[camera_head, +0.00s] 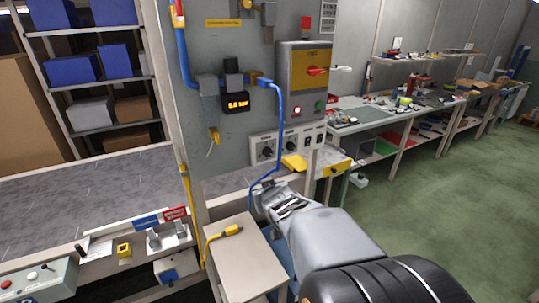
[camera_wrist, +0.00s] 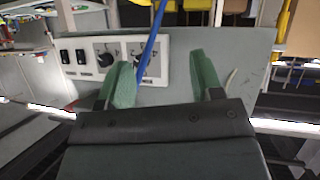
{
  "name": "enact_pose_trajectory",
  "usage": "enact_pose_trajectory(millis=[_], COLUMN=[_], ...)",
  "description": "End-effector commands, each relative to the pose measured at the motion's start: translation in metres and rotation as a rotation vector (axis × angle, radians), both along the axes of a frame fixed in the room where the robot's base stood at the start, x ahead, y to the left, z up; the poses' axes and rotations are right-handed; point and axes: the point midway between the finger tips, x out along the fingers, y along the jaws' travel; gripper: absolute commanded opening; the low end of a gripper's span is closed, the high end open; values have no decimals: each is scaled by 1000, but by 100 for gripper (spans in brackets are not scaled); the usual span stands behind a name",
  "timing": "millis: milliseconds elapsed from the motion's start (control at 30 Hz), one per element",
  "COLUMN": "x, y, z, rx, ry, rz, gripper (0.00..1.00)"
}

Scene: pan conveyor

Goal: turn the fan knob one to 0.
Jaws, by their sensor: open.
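A white control panel (camera_head: 278,136) with two dark round knobs at left and two black switches at right is on the grey cabinet in the head view. The knobs are a left one (camera_head: 267,152) and a right one (camera_head: 291,147); their labels are too small to read, so I cannot tell which is fan knob one. In the wrist view the panel appears turned round, with the knobs (camera_wrist: 106,53) (camera_wrist: 140,55) right of the switches (camera_wrist: 73,56). My gripper (camera_wrist: 163,78) is open and empty, its green fingers apart below the panel, touching no knob.
A blue cable (camera_head: 279,115) hangs from the cabinet past the panel; it crosses one knob in the wrist view (camera_wrist: 151,42). A yellow object (camera_head: 294,162) lies below the panel. A small table (camera_head: 245,262) stands left of my arm. Green floor (camera_head: 440,200) is open at right.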

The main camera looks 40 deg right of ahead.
Motion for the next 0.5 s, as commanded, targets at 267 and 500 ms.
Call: enact_pose_trajectory(millis=[267,500], x=[6,-1], y=[-63,-75], z=[15,21], rx=[-63,-54], ry=[-332,-471], rz=[76,149], gripper=[60,60])
